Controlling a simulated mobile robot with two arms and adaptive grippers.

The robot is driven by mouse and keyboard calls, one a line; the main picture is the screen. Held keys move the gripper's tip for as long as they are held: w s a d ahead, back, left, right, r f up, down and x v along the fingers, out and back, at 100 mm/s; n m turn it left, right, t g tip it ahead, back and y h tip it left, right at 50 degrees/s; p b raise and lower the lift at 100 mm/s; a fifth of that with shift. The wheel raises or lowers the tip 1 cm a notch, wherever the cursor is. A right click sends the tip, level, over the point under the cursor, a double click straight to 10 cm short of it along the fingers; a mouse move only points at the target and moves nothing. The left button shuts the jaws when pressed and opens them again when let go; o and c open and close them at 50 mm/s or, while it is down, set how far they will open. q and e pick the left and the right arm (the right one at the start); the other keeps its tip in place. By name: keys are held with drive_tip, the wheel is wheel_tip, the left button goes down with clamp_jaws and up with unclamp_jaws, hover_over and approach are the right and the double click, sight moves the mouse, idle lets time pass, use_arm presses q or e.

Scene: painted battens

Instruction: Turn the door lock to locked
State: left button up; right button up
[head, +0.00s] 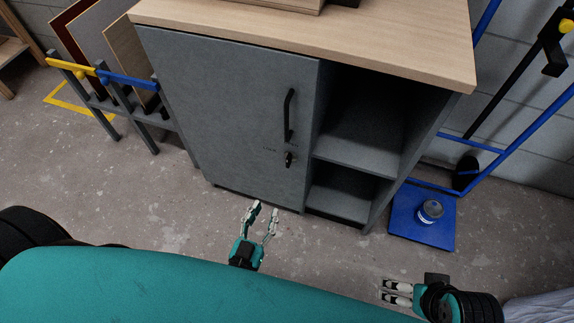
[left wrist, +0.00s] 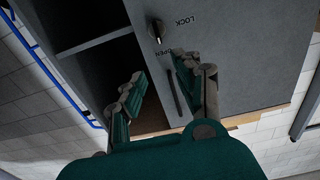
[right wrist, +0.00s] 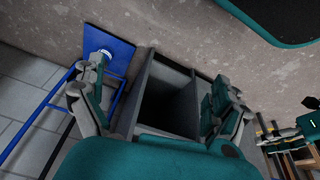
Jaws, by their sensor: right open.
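The grey cabinet door (head: 235,110) is closed, with a black bar handle (head: 289,115) near its right edge. The small door lock (head: 289,159) sits below the handle and also shows in the left wrist view (left wrist: 157,31). There, the words LOCK (left wrist: 186,20) and OPEN (left wrist: 163,53) are printed beside it; its exact turn is too small to tell. My left gripper (head: 264,209) is open and empty, in front of the door and apart from the lock. My right gripper (head: 388,291) is open and empty, low at the right, away from the door.
Open shelves (head: 360,140) lie right of the door under the wooden top (head: 400,40). A blue trolley (head: 418,228) carrying a can (head: 431,211) stands to the right. A rack with boards (head: 110,50) stands at the left. The floor before the door is clear.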

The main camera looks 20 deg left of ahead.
use_arm(q)
drive_tip(key=b, duration=0.1)
approach(287, 160)
drive_tip(key=w+b, duration=0.1)
drive_tip(key=w, duration=0.8)
drive_tip(key=shift+w+d+b, duration=0.1)
drive_tip(key=shift+d+b, duration=0.05)
drive_tip(key=shift+b, duration=0.15)
drive_tip(key=shift+w+r, duration=0.1)
drive_tip(key=shift+w, duration=0.25)
use_arm(e)
drive_tip(key=w+a+r+t+y, duration=0.1)
drive_tip(key=w+a+r+t, duration=0.1)
drive_tip(key=w+t, duration=0.3)
drive_tip(key=w, duration=0.4)
drive_tip(key=shift+a, duration=0.4)
use_arm(q)
drive_tip(key=shift+c, duration=0.2)
use_arm(e)
drive_tip(key=shift+r, duration=0.1)
use_arm(q)
clamp_jaws()
